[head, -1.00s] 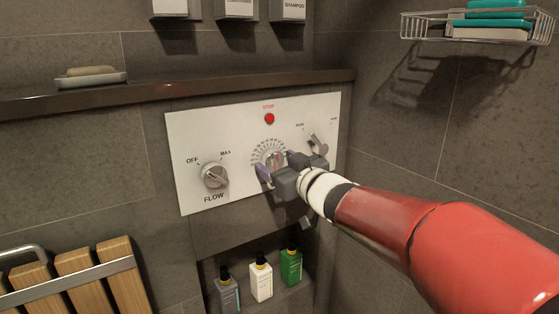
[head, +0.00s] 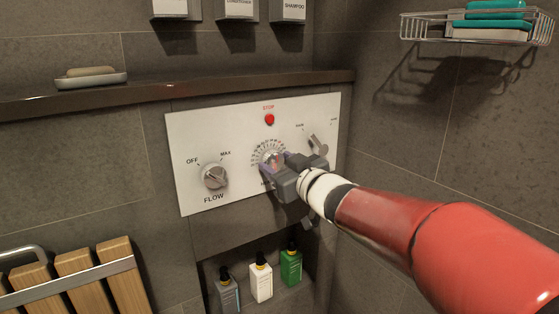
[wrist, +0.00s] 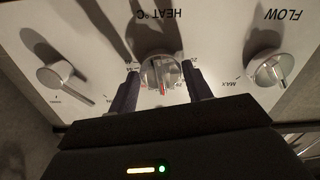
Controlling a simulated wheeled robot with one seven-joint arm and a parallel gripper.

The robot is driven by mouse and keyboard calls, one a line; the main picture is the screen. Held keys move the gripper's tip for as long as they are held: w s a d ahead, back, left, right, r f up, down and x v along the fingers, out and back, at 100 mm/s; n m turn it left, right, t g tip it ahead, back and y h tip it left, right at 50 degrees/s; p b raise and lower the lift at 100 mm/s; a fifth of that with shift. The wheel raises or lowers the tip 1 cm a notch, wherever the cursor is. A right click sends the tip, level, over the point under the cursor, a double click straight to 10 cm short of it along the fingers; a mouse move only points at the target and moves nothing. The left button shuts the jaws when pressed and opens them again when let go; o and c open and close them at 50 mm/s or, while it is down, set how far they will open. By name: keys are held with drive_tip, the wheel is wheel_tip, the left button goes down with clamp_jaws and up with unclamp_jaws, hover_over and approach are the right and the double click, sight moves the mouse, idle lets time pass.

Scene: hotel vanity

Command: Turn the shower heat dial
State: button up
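The heat dial (head: 272,155) is a round silver knob with a ring of numbers, in the middle of the white control panel (head: 188,135). In the wrist view the dial (wrist: 160,72) appears upside down under the "HEAT °C" label, with a red mark on its grip. My gripper (head: 278,168) is at the dial. In the wrist view its two dark fingers (wrist: 160,84) are spread, one on each side of the dial, with narrow gaps seeming to show. Contact is hard to judge. In the head view my gripper hides the dial's lower right part.
The flow knob (head: 215,177) is left of the dial and a lever knob (head: 318,145) is right of it. A red stop button (head: 269,119) sits above. A ledge (head: 200,88) runs over the panel; bottles (head: 261,277) stand in a niche below.

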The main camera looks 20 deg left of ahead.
drive_tip(key=o, duration=0.3)
drive_tip(key=v, duration=0.8)
drive_tip(key=shift+r, duration=0.1)
drive_tip(key=s+d+f+m+t+h, duration=0.1)
drive_tip(key=d+f+m+h, duration=0.25)
drive_tip(key=d+h, duration=0.45)
drive_tip(key=s+d+f+m+t+h, duration=0.1)
drive_tip(key=s+d+f+m+h, duration=0.3)
drive_tip(key=d, duration=0.9)
drive_tip(key=s+d+f+m+g, duration=0.1)
drive_tip(key=s+d+f+g, duration=0.1)
drive_tip(key=s, duration=0.4)
drive_tip(key=s+d+f+m+g+h, duration=0.1)
drive_tip(key=s+d+f+m+g, duration=0.1)
drive_tip(key=s+f, duration=0.3)
drive_tip(key=s+d+f+m+g, duration=0.1)
drive_tip(key=s+d+f+g, duration=0.1)
drive_tip(key=s+f+g, duration=0.2)
drive_tip(key=shift+s+d+m+h, duration=0.15)
drive_tip(key=shift+s+m, duration=0.05)
drive_tip(key=shift+s, duration=0.55)
drive_tip(key=shift+s+d+m+h, duration=0.15)
drive_tip(key=shift+s+d, duration=0.05)
drive_tip(key=shift+s, duration=0.55)
